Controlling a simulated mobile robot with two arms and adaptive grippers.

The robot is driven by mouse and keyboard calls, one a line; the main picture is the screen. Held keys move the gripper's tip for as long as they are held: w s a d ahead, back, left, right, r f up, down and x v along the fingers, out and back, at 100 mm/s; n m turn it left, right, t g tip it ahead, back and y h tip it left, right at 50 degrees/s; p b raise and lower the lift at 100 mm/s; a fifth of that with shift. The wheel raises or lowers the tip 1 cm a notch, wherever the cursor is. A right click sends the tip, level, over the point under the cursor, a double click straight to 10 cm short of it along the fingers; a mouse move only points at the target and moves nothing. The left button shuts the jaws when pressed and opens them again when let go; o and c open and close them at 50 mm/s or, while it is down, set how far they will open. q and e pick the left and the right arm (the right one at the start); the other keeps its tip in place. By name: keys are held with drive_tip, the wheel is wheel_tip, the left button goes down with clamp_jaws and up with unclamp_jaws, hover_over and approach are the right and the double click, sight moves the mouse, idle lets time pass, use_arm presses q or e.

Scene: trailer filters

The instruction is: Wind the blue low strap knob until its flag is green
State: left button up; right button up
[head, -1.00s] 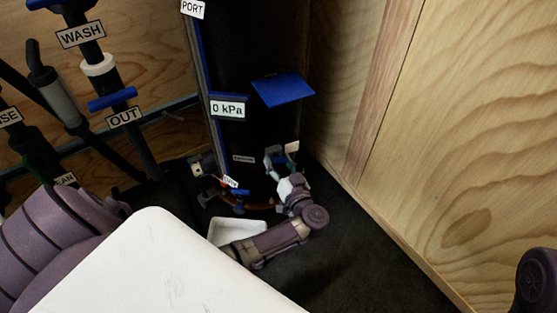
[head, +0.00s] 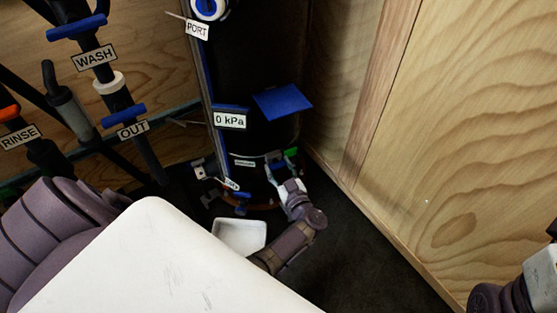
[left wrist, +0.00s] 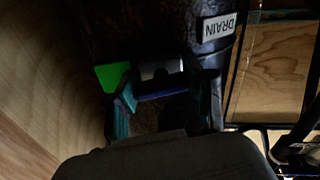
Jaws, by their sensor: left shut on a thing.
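My left gripper (head: 281,171) is low at the front of the black tank (head: 255,80), shut on the blue low strap knob. In the left wrist view a blue edge of the knob (left wrist: 162,96) shows between the fingers; the rest is dark or hidden. The knob's flag (head: 291,152) is green, just above the gripper. The flag also shows green in the left wrist view (left wrist: 111,76), left of the fingers. Part of my right arm, with a pale grey block, shows at the lower right edge; its fingertips cannot be made out.
A white tray (head: 238,236) is on the dark floor left of my left forearm. A wooden wall (head: 450,130) stands close on the right. Pipes with WASH, OUT and RINSE labels are at the left.

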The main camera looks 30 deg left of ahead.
use_arm(q)
drive_tip(key=shift+n, duration=0.3)
drive_tip(key=o, duration=1.2)
drive_tip(key=shift+c, duration=0.2)
